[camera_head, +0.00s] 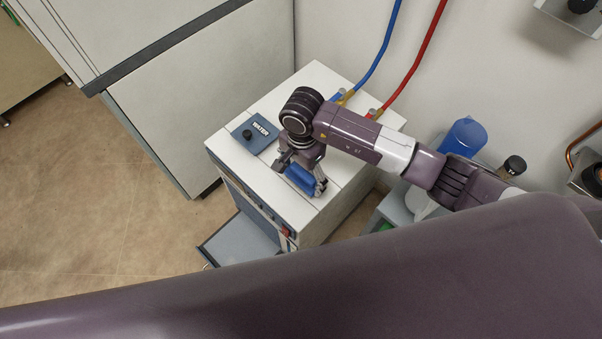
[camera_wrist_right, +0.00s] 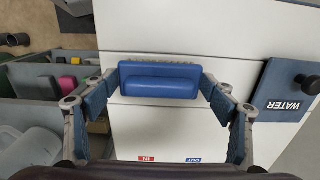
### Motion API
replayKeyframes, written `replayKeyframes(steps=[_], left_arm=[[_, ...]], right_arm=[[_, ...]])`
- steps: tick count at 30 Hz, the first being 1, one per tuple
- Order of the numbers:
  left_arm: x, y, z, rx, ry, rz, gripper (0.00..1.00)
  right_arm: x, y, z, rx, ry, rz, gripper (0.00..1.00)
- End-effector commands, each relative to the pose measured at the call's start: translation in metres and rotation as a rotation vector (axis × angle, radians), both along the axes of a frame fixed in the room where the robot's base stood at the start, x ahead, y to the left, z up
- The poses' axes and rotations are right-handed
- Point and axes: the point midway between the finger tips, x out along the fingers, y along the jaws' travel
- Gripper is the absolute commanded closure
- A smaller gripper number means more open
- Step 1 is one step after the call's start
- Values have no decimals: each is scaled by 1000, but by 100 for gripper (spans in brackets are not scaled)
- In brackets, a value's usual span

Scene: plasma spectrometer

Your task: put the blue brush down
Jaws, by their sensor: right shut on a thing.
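The blue brush (camera_head: 301,179) is in my right gripper (camera_head: 302,178), just over or on the white top of the WATER cabinet, near its front edge. In the right wrist view the blue brush (camera_wrist_right: 160,80) lies crosswise between the two fingertips of the right gripper (camera_wrist_right: 158,82), with a strip of bristles along its far side. The fingers are shut on its two ends. Whether the brush touches the cabinet top (camera_head: 312,84) I cannot tell. My left gripper is not in view.
A blue WATER panel with a black knob (camera_head: 254,133) is beside the gripper. Blue (camera_head: 378,58) and red (camera_head: 420,53) hoses join the cabinet's back. A grey compartmented tray with coloured items (camera_wrist_right: 50,82) shows in the wrist view. A blue container (camera_head: 464,136) stands at right.

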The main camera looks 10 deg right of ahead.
Motion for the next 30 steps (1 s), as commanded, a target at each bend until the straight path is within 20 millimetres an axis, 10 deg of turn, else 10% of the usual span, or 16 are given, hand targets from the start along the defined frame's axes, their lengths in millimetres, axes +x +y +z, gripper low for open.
replayKeyframes(steps=[2, 3, 8, 20, 30], left_arm=[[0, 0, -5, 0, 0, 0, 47], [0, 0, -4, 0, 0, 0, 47], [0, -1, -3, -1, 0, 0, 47], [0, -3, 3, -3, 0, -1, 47], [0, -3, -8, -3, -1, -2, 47]], right_arm=[[0, 0, -4, 0, -1, 0, 45], [0, 0, -4, 0, 0, 0, 21], [0, 0, -3, 0, 0, 0, 5], [0, 0, 3, 1, 1, 0, 5], [2, 0, 69, 1, -7, 2, 5]])
